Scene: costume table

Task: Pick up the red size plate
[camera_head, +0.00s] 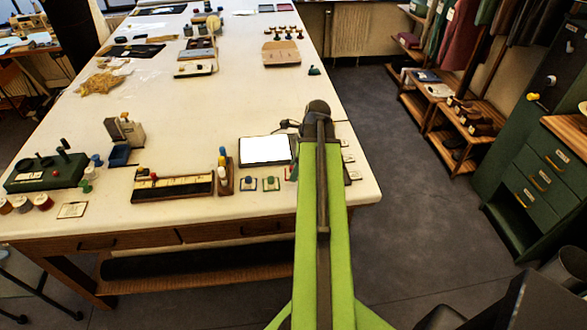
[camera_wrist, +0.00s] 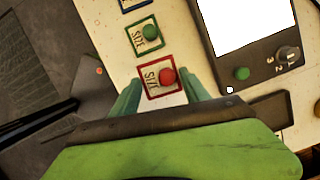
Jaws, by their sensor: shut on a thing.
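The red size plate (camera_wrist: 150,93) is a small cream plate with a red border, a red round knob and the word SIZE. In the wrist view my gripper (camera_wrist: 161,83) has its two green fingers at the left and right sides of the plate, shut on it. I cannot tell whether the plate is clear of the table. In the head view my green arm hides most of the plate and the gripper.
A dark device with a white screen (camera_head: 265,151) stands close by. A keyboard-like strip (camera_head: 174,188) lies left; the table front edge is near.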

